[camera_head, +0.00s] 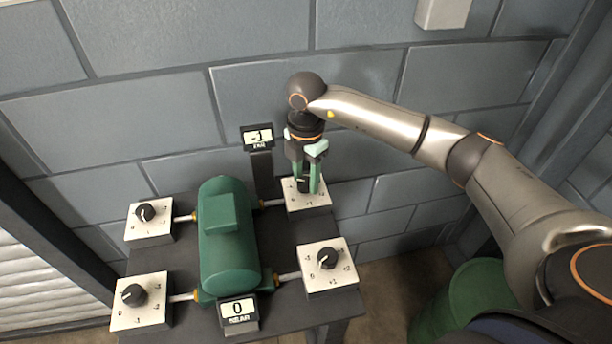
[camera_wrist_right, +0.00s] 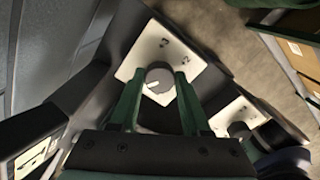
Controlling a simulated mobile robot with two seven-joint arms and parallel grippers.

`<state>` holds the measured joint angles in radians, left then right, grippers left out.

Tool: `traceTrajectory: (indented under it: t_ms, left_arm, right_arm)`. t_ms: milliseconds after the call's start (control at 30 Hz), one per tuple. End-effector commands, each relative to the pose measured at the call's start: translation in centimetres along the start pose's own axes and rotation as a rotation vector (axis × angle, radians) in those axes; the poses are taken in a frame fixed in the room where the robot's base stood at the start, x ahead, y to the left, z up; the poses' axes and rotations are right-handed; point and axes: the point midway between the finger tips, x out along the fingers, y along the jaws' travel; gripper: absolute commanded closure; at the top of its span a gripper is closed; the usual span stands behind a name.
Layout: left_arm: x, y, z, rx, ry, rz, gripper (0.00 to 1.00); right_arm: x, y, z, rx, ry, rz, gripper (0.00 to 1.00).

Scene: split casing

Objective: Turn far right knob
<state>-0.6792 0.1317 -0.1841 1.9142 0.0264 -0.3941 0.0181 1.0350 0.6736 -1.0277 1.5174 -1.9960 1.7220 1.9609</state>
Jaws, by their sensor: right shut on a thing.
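The far right knob (camera_wrist_right: 158,78) is dark with a white pointer mark and sits on a white dial plate (camera_head: 313,199) at the back right of the green motor casing (camera_head: 226,238). My right gripper (camera_head: 308,185) comes down from above and is shut on this knob. In the right wrist view its two green fingers (camera_wrist_right: 157,100) stand on either side of the knob. In the head view the fingers hide most of the knob. The far display (camera_head: 258,137) reads -1. My left gripper is not in view.
Other dial plates with dark knobs stand at near right (camera_head: 327,258), far left (camera_head: 146,212) and near left (camera_head: 134,295). The near display (camera_head: 238,310) reads 0. A block wall (camera_head: 180,110) is close behind. A green bin (camera_head: 470,300) stands at right.

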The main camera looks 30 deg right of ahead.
Motion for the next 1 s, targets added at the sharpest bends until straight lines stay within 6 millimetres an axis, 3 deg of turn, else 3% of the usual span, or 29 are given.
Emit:
traceTrajectory:
  t_ms: [33,300,633,767,1000]
  left_arm:
    - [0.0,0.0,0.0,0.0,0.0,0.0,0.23]
    - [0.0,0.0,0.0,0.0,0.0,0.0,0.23]
    - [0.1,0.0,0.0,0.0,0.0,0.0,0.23]
    - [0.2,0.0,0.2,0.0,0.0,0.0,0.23]
    - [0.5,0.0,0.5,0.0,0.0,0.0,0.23]
  right_arm:
    - [-0.1,0.1,0.1,0.003,-0.001,0.004,0.51]
    - [-0.1,0.0,0.0,0.001,0.0,0.002,0.23]
    - [-0.6,0.1,0.0,0.0,0.0,0.002,0.23]
    - [-2.5,0.1,0.1,0.0,-0.001,0.006,0.23]
    - [-7.8,0.1,0.0,-0.001,0.0,0.007,0.23]
